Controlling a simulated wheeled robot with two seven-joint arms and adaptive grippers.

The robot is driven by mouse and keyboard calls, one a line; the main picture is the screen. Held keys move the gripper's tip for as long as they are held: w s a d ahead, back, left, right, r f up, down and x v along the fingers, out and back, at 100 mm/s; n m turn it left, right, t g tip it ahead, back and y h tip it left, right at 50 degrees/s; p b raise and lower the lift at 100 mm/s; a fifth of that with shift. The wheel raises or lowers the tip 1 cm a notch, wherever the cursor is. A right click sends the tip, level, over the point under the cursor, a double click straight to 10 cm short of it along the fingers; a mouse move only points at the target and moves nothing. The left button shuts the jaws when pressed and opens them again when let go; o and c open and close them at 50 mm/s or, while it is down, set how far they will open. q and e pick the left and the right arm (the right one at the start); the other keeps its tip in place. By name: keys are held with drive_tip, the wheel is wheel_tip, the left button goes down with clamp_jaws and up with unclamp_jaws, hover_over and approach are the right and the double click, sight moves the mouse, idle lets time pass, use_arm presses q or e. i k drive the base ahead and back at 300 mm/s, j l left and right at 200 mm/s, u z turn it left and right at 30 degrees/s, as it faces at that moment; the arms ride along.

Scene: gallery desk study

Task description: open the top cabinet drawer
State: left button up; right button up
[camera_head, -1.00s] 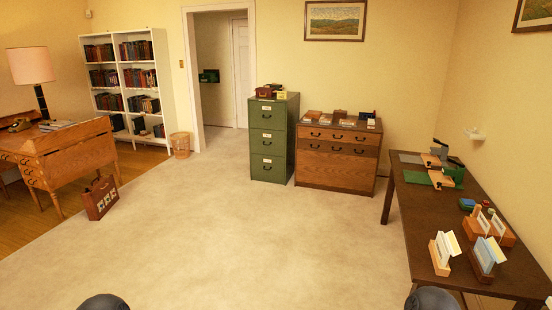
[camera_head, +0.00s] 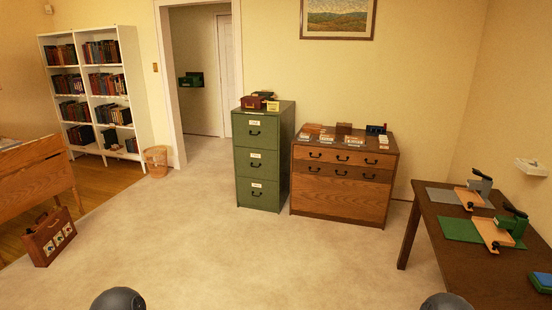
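A green filing cabinet (camera_head: 263,155) with several stacked drawers stands against the back wall, left of centre. Its top drawer (camera_head: 256,130) is closed, with a dark pull handle and a small label. A wooden cabinet (camera_head: 342,205) stands just right of it. Its upper drawers (camera_head: 342,157) have dark pulls and look closed. I cannot tell from the view which cabinet the task means. Both stand well ahead of me across the carpet. Only rounded dark parts of my own arms show at the bottom edge. Neither gripper is in view.
Open carpet (camera_head: 240,240) lies between me and the cabinets. A dark table (camera_head: 425,215) with green devices stands at right. A brown briefcase (camera_head: 48,238) and a wooden desk (camera_head: 32,180) are at left. A wastebasket (camera_head: 157,160) stands by the doorway.

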sight(261, 132)
drive_tip(key=i, duration=1.35)
drive_tip(key=i+l+u, duration=0.1)
drive_tip(key=i, duration=1.2)
drive_tip(key=i+l, duration=0.15)
drive_tip(key=i, duration=1.2)
